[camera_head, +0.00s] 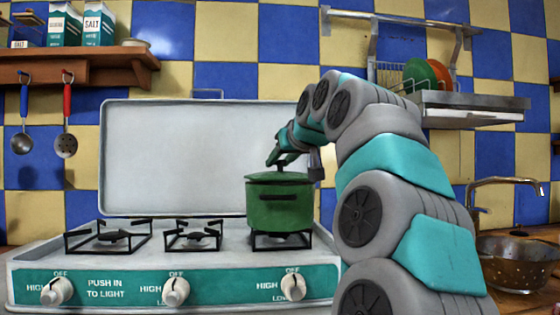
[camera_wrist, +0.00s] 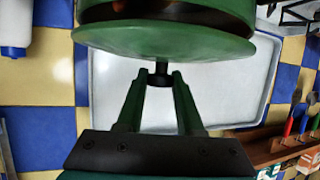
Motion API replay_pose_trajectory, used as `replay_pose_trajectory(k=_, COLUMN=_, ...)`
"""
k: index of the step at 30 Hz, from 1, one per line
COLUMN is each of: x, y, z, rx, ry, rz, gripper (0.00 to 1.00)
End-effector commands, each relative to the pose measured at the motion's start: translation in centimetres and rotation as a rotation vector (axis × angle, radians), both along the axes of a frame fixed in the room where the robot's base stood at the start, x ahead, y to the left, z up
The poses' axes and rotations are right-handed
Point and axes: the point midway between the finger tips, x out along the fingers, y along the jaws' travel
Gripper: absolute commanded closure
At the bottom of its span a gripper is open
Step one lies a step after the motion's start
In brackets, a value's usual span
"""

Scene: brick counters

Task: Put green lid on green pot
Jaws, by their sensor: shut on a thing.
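The green pot (camera_head: 279,210) stands on the right burner of the stove, with a dark handle on its front. The green lid (camera_head: 277,177) is at the top of the pot, over its opening. My gripper (camera_head: 277,160) is above the lid. In the wrist view, my gripper (camera_wrist: 162,76) is shut on the lid's black knob, and the lid (camera_wrist: 165,42) shows close up. A dark band shows between the lid and the pot (camera_wrist: 190,3), so the lid looks slightly apart from the rim. Whether they touch anywhere is hidden.
The white stove (camera_head: 30,255) has two empty burners (camera_head: 193,237) left of the pot and a raised back panel (camera_head: 180,150). A wooden shelf (camera_head: 85,70) hangs at left, a dish rack (camera_head: 470,105) at upper right. A colander (camera_head: 515,268) sits at the sink.

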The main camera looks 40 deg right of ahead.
Motion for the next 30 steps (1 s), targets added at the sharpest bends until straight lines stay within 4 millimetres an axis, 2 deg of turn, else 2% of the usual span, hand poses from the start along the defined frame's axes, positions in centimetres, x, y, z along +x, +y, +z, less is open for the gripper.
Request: replay_pose_trajectory(k=30, x=-0.01, y=0.00, z=-0.46, rx=0.000, ry=-0.001, rz=0.000, gripper=1.00)
